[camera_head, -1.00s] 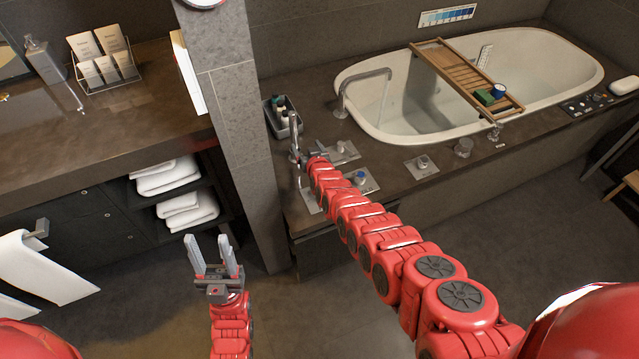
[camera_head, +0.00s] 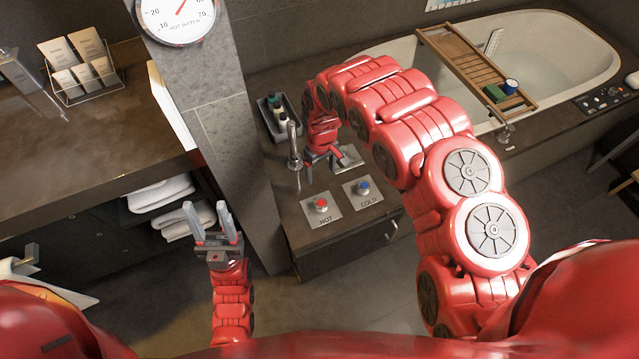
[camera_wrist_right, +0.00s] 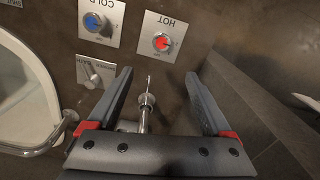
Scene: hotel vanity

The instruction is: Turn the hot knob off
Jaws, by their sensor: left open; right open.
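The hot knob (camera_head: 321,204) is red and sits on a square metal plate marked HOT on the dark counter. It also shows in the right wrist view (camera_wrist_right: 161,43), beyond the fingertips. The blue cold knob (camera_head: 363,188) sits on its own plate to its right; the wrist view shows it too (camera_wrist_right: 95,22). My right gripper (camera_head: 308,165) is open, behind the hot plate and close to a metal post (camera_head: 293,145). In the wrist view, a slim metal fitting (camera_wrist_right: 146,103) appears between its fingers. My left gripper (camera_head: 212,215) is open and empty, away from the counter.
A round hot water gauge (camera_head: 177,15) hangs on the tiled pillar (camera_head: 215,115). A bottle tray (camera_head: 266,122) stands behind the post. A bathtub with a wooden rack (camera_head: 470,65) lies to the right. The counter around both knobs is clear.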

